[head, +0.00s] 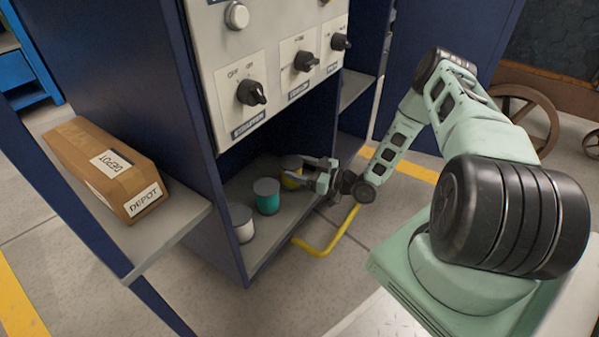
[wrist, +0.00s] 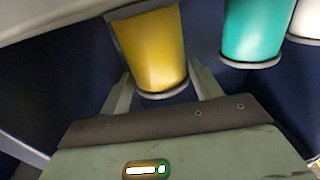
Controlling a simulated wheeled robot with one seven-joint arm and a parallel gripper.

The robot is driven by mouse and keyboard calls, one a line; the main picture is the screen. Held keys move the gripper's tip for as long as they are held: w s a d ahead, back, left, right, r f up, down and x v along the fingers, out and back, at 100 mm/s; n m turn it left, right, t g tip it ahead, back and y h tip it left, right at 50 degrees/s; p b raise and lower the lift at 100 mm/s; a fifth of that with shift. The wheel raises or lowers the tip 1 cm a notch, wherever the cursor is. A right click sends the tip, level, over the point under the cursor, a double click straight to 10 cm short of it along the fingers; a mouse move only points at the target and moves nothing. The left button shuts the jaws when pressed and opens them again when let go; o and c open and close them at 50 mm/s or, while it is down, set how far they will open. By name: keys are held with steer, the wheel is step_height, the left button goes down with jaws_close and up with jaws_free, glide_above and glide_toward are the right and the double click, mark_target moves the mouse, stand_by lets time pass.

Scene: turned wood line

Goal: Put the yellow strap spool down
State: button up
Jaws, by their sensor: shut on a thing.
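My gripper (head: 318,175) reaches into the bay from the right and is shut on this spool. In the wrist view the yellow spool (wrist: 155,52) sits between the two fingers of my gripper (wrist: 158,85). Whether its base touches the shelf cannot be told; the fingers partly hide it in the head view.
A green spool (head: 267,196) and a white spool (head: 242,222) stand on the grey shelf (head: 265,238) to the left. A panel with knobs (head: 275,70) overhangs the bay. A cardboard box (head: 105,170) rests on a side shelf. A yellow floor rail (head: 335,238) lies in front.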

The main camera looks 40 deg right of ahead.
steer(key=shift+r, duration=0.1)
steer(key=shift+f, duration=0.2)
steer(key=o, duration=1.1)
steer(key=shift+o, duration=0.2)
steer(key=shift+r, duration=0.2)
steer(key=shift+s+d, duration=0.2)
steer(key=shift+s, duration=0.1)
steer(key=p+v, duration=0.4)
steer(key=v, duration=0.7)
steer(key=shift+s, duration=0.2)
